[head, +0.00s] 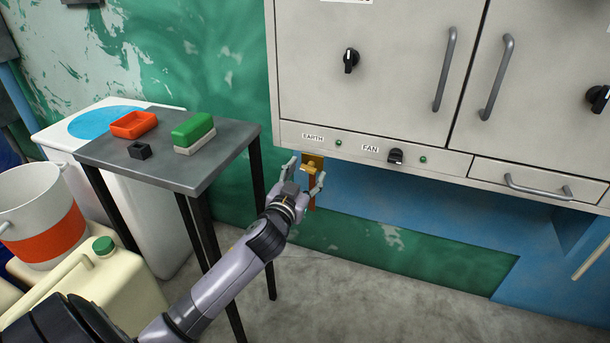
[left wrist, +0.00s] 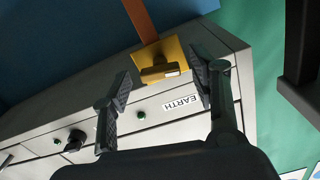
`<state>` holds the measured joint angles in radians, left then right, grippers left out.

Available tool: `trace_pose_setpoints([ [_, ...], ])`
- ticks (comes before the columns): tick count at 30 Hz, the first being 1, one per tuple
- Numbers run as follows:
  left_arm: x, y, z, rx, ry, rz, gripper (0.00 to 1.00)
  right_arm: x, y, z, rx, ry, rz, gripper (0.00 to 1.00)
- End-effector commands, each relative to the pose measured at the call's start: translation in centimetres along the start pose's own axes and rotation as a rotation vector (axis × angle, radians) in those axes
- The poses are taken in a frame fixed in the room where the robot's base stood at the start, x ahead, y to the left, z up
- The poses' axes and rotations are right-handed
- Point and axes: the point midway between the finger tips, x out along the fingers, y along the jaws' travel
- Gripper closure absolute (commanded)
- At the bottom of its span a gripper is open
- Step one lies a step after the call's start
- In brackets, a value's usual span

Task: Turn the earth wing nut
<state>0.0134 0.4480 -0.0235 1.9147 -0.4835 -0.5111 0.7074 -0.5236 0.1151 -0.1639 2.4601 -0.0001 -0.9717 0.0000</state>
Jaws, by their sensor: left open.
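The earth wing nut (head: 309,167) is a brass-coloured piece on a yellow plate below the EARTH label, under the cabinet's lower left edge. In the left wrist view the wing nut (left wrist: 160,73) sits on its yellow plate, with an orange-brown strap running up from it. My left gripper (head: 304,170) is open in front of it. In the left wrist view the gripper's fingers (left wrist: 164,82) are spread to either side of the nut, with gaps; I cannot tell how far short of it they are. My right gripper is not in view.
The grey cabinet (head: 385,60) has a FAN knob (head: 395,156), green lamps and a drawer handle (head: 540,188). A dark side table (head: 190,177) left of my arm holds an orange tray (head: 134,124) and a green-and-white block (head: 194,133). A jerrycan (head: 100,285) stands lower left.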

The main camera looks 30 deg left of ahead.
Motion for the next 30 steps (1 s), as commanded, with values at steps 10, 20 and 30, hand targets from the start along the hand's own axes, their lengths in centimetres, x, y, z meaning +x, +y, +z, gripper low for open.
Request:
trace_pose_setpoints([
  [10, -0.03, 0.0, 0.01, 0.0, 0.0, 0.0, 0.58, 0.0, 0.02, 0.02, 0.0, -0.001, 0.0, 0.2],
  [20, -0.05, 0.02, 0.01, 0.0, 0.0, 0.0, 0.8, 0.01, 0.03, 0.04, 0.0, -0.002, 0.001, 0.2],
  [30, -0.05, 0.03, 0.0, 0.004, 0.0, 0.001, 0.93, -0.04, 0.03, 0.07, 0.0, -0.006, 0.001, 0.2],
])
